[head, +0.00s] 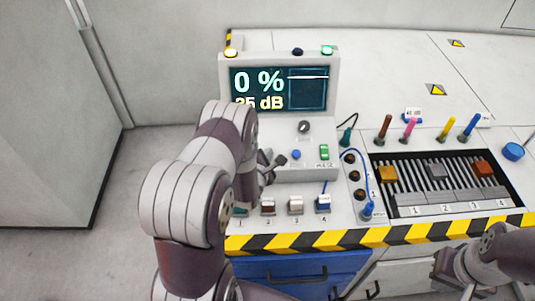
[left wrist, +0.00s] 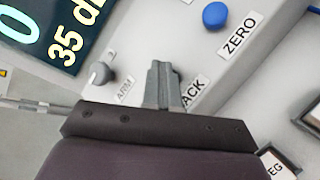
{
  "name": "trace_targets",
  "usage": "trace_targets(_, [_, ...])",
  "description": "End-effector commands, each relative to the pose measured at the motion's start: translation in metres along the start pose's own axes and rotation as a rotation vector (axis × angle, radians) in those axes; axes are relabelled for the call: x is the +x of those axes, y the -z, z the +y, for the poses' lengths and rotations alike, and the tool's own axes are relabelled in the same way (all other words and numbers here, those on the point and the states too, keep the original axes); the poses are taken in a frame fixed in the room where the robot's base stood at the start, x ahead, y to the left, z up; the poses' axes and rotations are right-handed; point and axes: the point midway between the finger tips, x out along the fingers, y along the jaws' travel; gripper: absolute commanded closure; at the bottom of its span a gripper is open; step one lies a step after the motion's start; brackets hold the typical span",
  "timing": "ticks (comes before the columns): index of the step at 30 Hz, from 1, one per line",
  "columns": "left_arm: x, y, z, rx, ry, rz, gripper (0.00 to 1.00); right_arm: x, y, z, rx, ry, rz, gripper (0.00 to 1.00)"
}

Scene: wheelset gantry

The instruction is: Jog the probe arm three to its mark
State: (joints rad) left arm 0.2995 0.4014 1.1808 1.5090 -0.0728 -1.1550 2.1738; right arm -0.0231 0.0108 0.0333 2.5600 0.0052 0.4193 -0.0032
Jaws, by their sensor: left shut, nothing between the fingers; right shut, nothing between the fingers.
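A console (head: 228,68) has a screen (head: 318,93) reading "0 %" above a partly hidden dB figure; the screen part in the left wrist view (left wrist: 40,20) shows "35 dB". A grey knob labelled ARM (left wrist: 100,75) is left of my left gripper in the left wrist view; my left arm hides it in the head view. My left gripper (head: 281,159) is shut and empty over the console face; its fingers (left wrist: 162,70) partly cover a label ending "ACK". A blue ZERO button (left wrist: 215,15) is up and right of them. My right gripper (head: 437,268) is shut at lower right.
Coloured rockers numbered 1 to 4 (head: 296,206) line the console's front. A dark knob (head: 304,127) and green switch (head: 324,152) sit on its face. Right are a slotted tray (head: 410,165) with blocks, several upright coloured pens (head: 410,128) and a blue cable (head: 367,180).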

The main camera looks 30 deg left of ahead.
Motion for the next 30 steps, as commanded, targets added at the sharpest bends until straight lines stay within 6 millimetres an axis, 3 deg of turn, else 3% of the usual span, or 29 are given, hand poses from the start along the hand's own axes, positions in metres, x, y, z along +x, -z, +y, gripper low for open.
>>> trace_targets(30, [-0.015,-0.011,0.012,0.0,0.001,0.0,1.0,-0.02,0.002,0.0,0.0,0.0,0.0,1.0])
